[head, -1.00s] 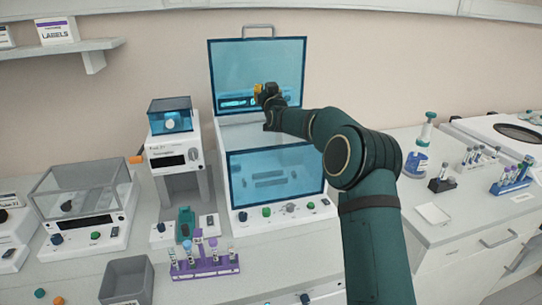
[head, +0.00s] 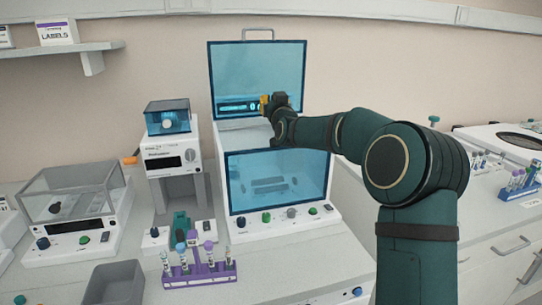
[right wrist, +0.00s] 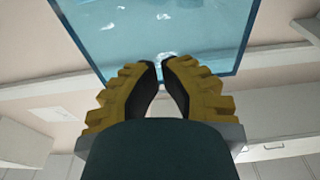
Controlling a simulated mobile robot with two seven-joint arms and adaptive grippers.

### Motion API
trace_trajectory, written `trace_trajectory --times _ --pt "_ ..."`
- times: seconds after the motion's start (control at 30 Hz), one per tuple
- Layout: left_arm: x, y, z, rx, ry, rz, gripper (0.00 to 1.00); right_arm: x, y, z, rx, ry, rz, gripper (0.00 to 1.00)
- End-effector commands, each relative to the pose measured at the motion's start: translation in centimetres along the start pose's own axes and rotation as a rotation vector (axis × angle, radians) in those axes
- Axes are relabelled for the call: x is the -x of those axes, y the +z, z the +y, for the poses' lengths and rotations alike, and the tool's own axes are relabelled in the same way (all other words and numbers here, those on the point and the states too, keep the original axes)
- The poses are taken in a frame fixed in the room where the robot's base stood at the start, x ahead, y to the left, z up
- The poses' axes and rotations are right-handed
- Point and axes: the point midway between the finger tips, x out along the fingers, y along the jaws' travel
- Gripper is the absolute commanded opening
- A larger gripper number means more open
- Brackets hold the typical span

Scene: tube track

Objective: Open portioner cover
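The large device in the middle has a blue see-through cover (head: 240,70) with a handle (head: 258,34) on its top edge. The cover stands upright at the back, raised above the body (head: 275,234). A second blue see-through panel (head: 290,165) is at the front of the body. My right gripper (head: 268,103) is in front of the upright cover, near its lower right part. In the right wrist view, its yellow and black fingers (right wrist: 160,66) are nearly together with nothing between them, and the cover (right wrist: 150,30) is beyond the tips. Touch cannot be told. My left gripper is out of view.
To the left are a smaller device with a blue top (head: 168,118), a grey-covered instrument (head: 75,190), a purple tube rack (head: 200,275) and a grey bin (head: 115,284). Another tube rack (head: 520,188) stands on the right bench.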

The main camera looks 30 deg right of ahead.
Motion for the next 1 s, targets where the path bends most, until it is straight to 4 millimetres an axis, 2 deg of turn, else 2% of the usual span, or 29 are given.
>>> trace_trajectory --times 0.8,1.0 --pt "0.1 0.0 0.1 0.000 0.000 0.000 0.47 11.0 -1.7 0.0 -0.001 0.000 -0.001 0.00" --pt "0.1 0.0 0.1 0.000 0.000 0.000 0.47 13.2 -2.0 0.0 -0.001 0.000 -0.001 0.00"
